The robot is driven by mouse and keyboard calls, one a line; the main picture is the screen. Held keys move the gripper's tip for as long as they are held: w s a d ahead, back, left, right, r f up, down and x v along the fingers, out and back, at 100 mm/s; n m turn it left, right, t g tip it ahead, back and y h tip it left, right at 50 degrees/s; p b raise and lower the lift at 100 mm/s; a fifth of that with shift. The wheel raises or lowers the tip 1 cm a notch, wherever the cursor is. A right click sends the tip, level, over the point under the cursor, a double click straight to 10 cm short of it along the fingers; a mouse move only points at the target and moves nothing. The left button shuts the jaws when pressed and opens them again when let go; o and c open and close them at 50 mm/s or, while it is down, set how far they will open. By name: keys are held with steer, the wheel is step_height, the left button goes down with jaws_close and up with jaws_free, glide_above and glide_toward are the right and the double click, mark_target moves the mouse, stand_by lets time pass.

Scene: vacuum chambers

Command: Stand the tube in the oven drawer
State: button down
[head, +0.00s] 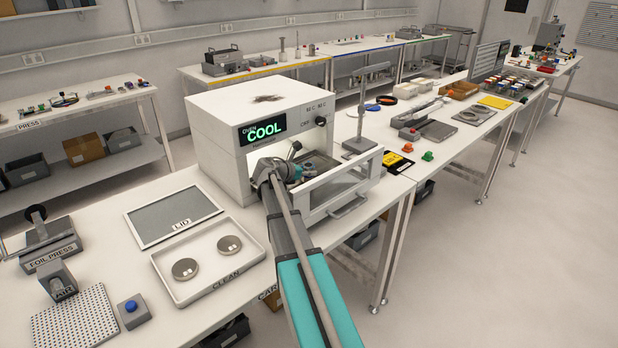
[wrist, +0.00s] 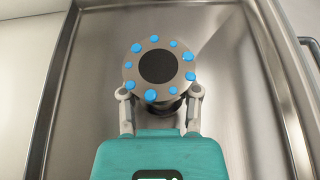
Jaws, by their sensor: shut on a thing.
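The tube shows in the wrist view as a round grey flange (wrist: 147,87) with a dark centre and several blue caps around its rim. My gripper (wrist: 160,98) is shut on the tube just below this flange. Beneath is the metal oven drawer (wrist: 78,125), with its walls at both sides; the tube's lower end is hidden, so I cannot tell whether it touches the drawer floor. In the head view the oven (head: 220,125) reads COOL and its drawer (head: 345,190) is pulled out. My gripper (head: 293,168) is at the drawer, and the tube is mostly hidden there.
A CLEAN tray (head: 215,285) with two round metal discs (head: 229,244) lies left of my arm, with a LID panel (head: 172,213) behind it. A stand (head: 359,143) and a black and yellow card (head: 397,162) are right of the oven.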

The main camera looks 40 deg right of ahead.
steer(key=shift+f, duration=0.45)
steer(key=shift+c, duration=1.6)
jaws_free()
steer(key=shift+r, duration=0.25)
steer(key=shift+a+r, duration=0.1)
steer(key=shift+a, duration=0.15)
steer(key=p+v, duration=0.4)
steer(key=v, duration=0.5)
steer(key=shift+s+a+r, duration=0.1)
steer(key=shift+a+r, duration=0.15)
steer(key=shift+a, duration=0.1)
steer(key=shift+v, duration=0.85)
steer(key=shift+f, duration=0.1)
